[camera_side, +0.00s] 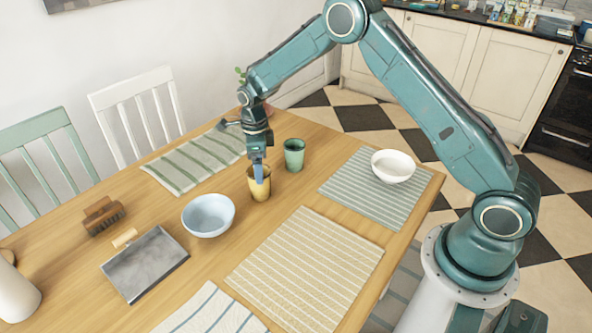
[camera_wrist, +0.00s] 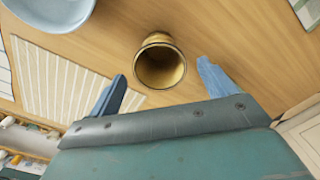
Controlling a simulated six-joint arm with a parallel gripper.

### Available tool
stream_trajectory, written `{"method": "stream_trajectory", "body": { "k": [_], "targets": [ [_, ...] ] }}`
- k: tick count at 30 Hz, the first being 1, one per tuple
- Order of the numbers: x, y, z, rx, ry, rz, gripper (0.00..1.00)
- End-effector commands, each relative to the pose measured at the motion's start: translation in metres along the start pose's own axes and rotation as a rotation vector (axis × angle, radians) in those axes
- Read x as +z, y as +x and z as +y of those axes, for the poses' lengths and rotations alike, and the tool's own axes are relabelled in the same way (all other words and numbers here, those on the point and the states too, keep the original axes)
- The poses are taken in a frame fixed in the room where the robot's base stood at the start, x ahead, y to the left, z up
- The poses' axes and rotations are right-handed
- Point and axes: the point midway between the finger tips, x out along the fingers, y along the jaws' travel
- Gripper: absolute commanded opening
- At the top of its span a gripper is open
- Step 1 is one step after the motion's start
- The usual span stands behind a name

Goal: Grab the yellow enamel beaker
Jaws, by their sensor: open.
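The yellow enamel beaker (camera_side: 259,185) stands upright on the wooden table, between the light blue bowl and the green beaker. In the wrist view the yellow beaker (camera_wrist: 160,64) shows its dark open mouth, just beyond and between the blue fingertips. My gripper (camera_side: 258,173) is over the beaker in the side view, pointing down, with a blue finger in front of the rim. In the wrist view my gripper (camera_wrist: 160,82) is open, one finger to each side and nothing held. I cannot tell whether a finger touches the beaker.
A light blue bowl (camera_side: 208,215) is left of the beaker and a green beaker (camera_side: 294,154) is close behind it on the right. A white bowl (camera_side: 393,166) sits on a striped mat (camera_side: 350,197). A brush (camera_side: 103,215) and a dustpan (camera_side: 144,266) lie at the left.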

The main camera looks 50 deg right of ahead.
Motion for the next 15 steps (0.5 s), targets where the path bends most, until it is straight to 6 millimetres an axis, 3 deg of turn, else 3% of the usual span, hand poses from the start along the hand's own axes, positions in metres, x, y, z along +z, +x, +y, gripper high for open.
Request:
{"method": "stream_trajectory", "body": {
  "k": [8, 15],
  "targets": [
    [0.0, 0.009, 0.001, 0.002, 0.0, 0.002, 0.83],
    [0.001, 0.035, 0.001, 0.001, 0.0, 0.001, 0.83]
  ]
}}
